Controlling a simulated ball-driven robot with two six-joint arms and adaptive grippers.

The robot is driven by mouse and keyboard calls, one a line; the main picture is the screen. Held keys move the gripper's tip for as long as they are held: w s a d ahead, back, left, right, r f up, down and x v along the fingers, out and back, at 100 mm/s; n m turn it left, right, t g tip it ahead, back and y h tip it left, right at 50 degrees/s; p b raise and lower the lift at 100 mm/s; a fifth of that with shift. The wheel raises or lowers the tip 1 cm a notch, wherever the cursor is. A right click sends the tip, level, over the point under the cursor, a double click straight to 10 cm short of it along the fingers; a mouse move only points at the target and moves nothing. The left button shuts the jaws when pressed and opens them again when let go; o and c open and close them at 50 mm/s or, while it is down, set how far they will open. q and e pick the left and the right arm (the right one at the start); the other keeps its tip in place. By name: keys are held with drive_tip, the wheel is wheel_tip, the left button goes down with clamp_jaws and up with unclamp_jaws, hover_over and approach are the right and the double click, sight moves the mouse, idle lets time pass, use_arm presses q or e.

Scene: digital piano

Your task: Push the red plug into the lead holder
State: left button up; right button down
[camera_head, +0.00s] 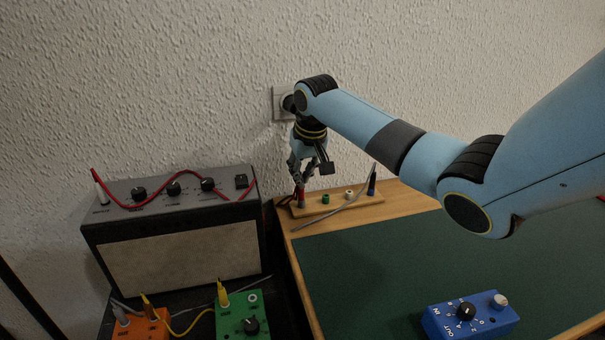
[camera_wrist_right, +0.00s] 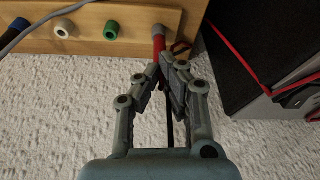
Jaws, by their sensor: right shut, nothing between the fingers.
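The lead holder is a light wooden strip (camera_head: 335,206) on the back left of the desk, against the wall; its wood also fills the top of the right wrist view (camera_wrist_right: 85,40). The red plug (camera_head: 301,195) stands at its left end in the head view. In the right wrist view the red plug (camera_wrist_right: 158,45) has a grey end at the wood, and its rear runs down to the fingertips. My right gripper (camera_head: 301,178) is shut with nothing between its fingers, right above the plug; its fingertips (camera_wrist_right: 166,65) hide part of it. Whether they touch it, I cannot tell.
The holder also carries a green socket (camera_head: 325,199), a white socket (camera_head: 349,194) and a blue plug (camera_head: 372,183). A grey amplifier (camera_head: 180,255) with a red lead stands left. A blue pedal (camera_head: 470,318) lies on the green desk mat; the mat's middle is clear.

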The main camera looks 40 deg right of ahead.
drive_tip(key=p+v, duration=0.3)
drive_tip(key=v, duration=1.1)
drive_tip(key=shift+w+r, duration=0.25)
drive_tip(key=shift+r, duration=0.1)
drive_tip(key=shift+d, duration=0.1)
